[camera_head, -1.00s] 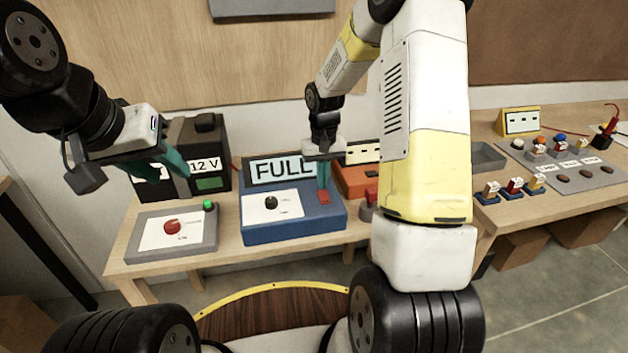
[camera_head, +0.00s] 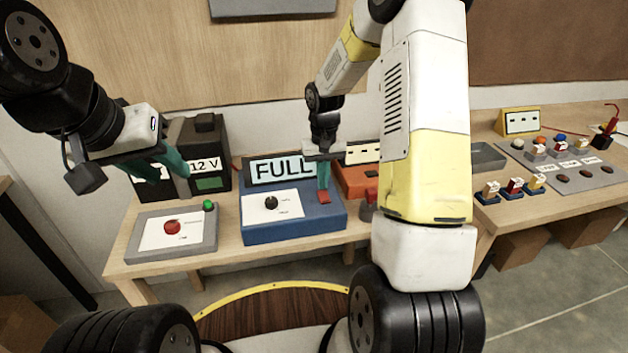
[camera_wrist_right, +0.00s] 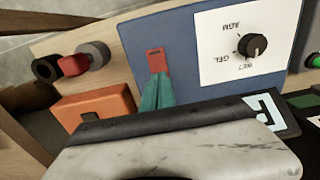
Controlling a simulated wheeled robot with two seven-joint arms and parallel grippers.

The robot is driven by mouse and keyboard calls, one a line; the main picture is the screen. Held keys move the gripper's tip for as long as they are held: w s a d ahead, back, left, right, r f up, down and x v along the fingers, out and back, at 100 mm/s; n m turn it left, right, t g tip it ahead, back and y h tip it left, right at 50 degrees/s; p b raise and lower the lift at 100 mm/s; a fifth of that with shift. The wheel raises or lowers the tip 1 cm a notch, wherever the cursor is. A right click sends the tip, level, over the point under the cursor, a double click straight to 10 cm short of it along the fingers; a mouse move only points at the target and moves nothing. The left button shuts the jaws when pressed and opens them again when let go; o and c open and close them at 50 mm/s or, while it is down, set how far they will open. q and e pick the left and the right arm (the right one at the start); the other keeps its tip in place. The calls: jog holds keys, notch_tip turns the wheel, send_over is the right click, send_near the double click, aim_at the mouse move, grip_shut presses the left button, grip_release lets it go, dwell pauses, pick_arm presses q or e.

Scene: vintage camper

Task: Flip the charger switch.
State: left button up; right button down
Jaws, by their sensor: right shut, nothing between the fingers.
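The blue charger box (camera_head: 300,223) stands on the bench, with a display reading FULL (camera_head: 282,170) and a black knob (camera_head: 271,203) on a white panel. Its red switch (camera_head: 324,198) is at the right of the top face; it also shows in the right wrist view (camera_wrist_right: 157,60). My right gripper (camera_head: 323,186) is shut and empty, its teal fingertips (camera_wrist_right: 156,76) at the switch's edge, touching or very near it. My left gripper (camera_head: 172,165) is in front of the black 12 V unit, well away from the charger; its teal fingers appear apart.
A grey box with a red knob (camera_head: 172,228) and a green light (camera_head: 208,206) sits left of the charger. An orange box (camera_head: 355,180) stands close on its right. A black 12 V battery unit (camera_head: 205,150) is behind. Another table (camera_head: 540,205) with small switches is at right.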

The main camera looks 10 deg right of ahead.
jog(key=shift+f, duration=0.9)
dwell(0.8)
jog(key=shift+r, duration=3.5)
jog(key=shift+r, duration=0.1)
notch_tip(320, 180, up, 6)
jog(key=t, duration=0.1)
send_over(323, 192)
jog(key=s, duration=0.3)
jog(key=s+r+t, duration=0.2)
jog(key=s+r, duration=0.6)
jog(key=s+a+r+t+y, duration=0.1)
jog(key=s+r, duration=0.1)
jog(key=s, duration=0.4)
jog(key=s+a+r+t+y, duration=0.1)
jog(key=s+r+t, duration=0.1)
jog(key=s, duration=0.5)
jog(key=shift+s+a+r, duration=0.15)
jog(key=shift+r, duration=0.45)
jog(key=c, duration=2.2)
grip_release()
